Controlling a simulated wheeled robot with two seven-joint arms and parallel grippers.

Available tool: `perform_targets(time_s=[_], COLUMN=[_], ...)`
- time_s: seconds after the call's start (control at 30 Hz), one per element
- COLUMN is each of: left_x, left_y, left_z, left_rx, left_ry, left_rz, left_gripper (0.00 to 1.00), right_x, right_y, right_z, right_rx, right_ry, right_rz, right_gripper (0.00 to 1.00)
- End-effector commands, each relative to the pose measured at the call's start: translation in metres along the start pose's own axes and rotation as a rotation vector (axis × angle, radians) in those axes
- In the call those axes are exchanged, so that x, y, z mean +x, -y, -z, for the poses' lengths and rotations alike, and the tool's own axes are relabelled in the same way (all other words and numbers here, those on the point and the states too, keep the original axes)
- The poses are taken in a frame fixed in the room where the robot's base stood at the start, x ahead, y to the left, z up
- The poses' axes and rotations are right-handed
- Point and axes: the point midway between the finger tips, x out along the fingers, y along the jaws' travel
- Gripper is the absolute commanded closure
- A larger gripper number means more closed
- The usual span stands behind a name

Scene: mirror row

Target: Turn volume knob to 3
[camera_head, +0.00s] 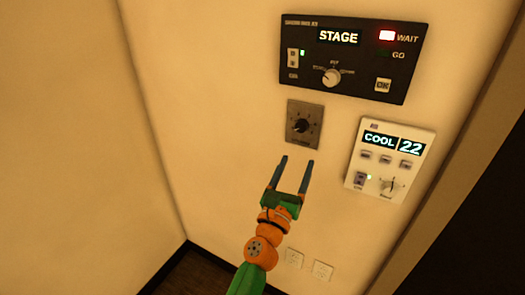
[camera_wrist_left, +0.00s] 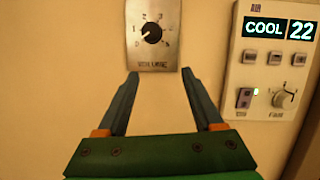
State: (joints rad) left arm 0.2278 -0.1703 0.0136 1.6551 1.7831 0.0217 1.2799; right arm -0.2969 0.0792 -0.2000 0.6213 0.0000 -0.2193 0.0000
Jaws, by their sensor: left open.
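The volume knob (camera_head: 301,126) is a small dark round knob on a grey metal plate (camera_head: 291,112) on the wall. In the left wrist view the knob (camera_wrist_left: 151,33) has a dial of numbers around it and a VOLUME label below. A pale mark on the knob seems to point to the lower left, near 0, but it is small. My left gripper (camera_head: 297,160) is open and empty, below the plate and apart from the knob. In the left wrist view its two fingers (camera_wrist_left: 160,72) point up toward the plate's lower edge. My right gripper is in neither view.
A black STAGE panel (camera_head: 312,84) with its own knob and switches is above the plate. A white COOL 22 panel (camera_head: 371,151) with buttons and a fan knob is to the right. Wall sockets (camera_head: 322,270) are low down. A wall corner is at left; a dark opening is at right.

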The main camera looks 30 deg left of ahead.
Motion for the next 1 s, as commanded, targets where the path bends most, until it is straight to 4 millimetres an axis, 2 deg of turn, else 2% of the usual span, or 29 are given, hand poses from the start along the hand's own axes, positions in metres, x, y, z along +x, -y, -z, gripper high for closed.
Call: perform_targets(time_s=[0.07, 0.17, 0.3, 0.43, 0.6, 0.8, 0.83, 1.0], left_x=[0.005, 0.017, 0.047, 0.066, 0.075, 0.076, 0.076, 0.076], left_y=[-0.005, -0.006, -0.007, -0.008, -0.008, -0.007, -0.007, -0.007], left_z=[-0.022, -0.034, -0.035, -0.035, -0.036, -0.036, -0.036, -0.036], left_rx=[-0.155, -0.213, -0.208, -0.206, -0.203, -0.202, -0.202, -0.201], left_ry=[0.068, 0.089, 0.086, 0.084, 0.082, 0.081, 0.081, 0.080], left_rz=[-0.016, -0.019, -0.019, -0.019, -0.019, -0.018, -0.018, -0.018], left_gripper=[0.32, 0.32, 0.32, 0.32, 0.32, 0.32, 0.35, 0.81], right_x=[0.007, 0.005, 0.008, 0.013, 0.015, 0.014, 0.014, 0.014], right_y=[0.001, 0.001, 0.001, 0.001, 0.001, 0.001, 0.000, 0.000], right_z=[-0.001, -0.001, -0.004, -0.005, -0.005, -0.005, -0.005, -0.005], right_rx=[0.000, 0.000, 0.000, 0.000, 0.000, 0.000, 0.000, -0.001], right_ry=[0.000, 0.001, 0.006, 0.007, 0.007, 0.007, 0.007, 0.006], right_rz=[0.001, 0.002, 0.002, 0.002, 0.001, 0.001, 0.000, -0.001], right_gripper=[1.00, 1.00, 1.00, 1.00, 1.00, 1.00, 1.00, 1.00])
